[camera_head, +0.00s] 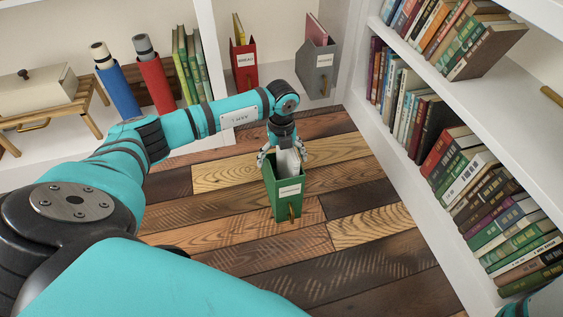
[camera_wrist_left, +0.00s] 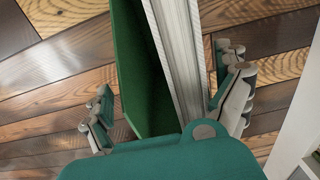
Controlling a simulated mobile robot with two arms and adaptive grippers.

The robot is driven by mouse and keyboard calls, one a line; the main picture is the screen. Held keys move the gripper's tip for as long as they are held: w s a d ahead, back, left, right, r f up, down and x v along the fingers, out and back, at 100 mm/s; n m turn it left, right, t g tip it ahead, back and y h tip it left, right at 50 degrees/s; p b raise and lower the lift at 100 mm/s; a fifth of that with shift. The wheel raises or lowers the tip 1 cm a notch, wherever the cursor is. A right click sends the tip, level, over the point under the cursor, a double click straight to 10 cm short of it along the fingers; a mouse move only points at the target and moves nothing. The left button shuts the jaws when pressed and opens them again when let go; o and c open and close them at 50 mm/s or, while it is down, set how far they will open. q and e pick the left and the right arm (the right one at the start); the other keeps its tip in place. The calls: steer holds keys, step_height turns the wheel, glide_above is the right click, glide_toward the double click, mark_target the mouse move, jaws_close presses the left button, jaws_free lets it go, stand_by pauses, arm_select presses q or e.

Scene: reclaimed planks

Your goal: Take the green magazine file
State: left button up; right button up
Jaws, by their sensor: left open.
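The green magazine file (camera_head: 287,203) stands on the plank floor in the head view, with a pale label and a wooden pull on its front. White papers (camera_head: 289,161) stick up out of it. My left gripper (camera_head: 281,158) is at the top of the file, its fingers apart, one on each side. In the left wrist view, the file (camera_wrist_left: 128,62) and papers (camera_wrist_left: 181,50) lie between the open fingers (camera_wrist_left: 170,105). I see gaps between both fingers and the file there. The fingertips' exact depth beside the file is hard to tell. My right gripper is not in view.
A red magazine file (camera_head: 244,67) and a grey one (camera_head: 317,70) stand on the white shelf behind. Blue (camera_head: 118,90) and red (camera_head: 155,82) cylinders and green books (camera_head: 188,62) are behind my left arm. Bookshelves (camera_head: 450,95) line the right. The planks around the file are clear.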

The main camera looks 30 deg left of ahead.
arm_select(q)
steer(key=c, duration=1.6)
steer(key=shift+r, duration=0.15)
steer(key=shift+r, duration=0.1)
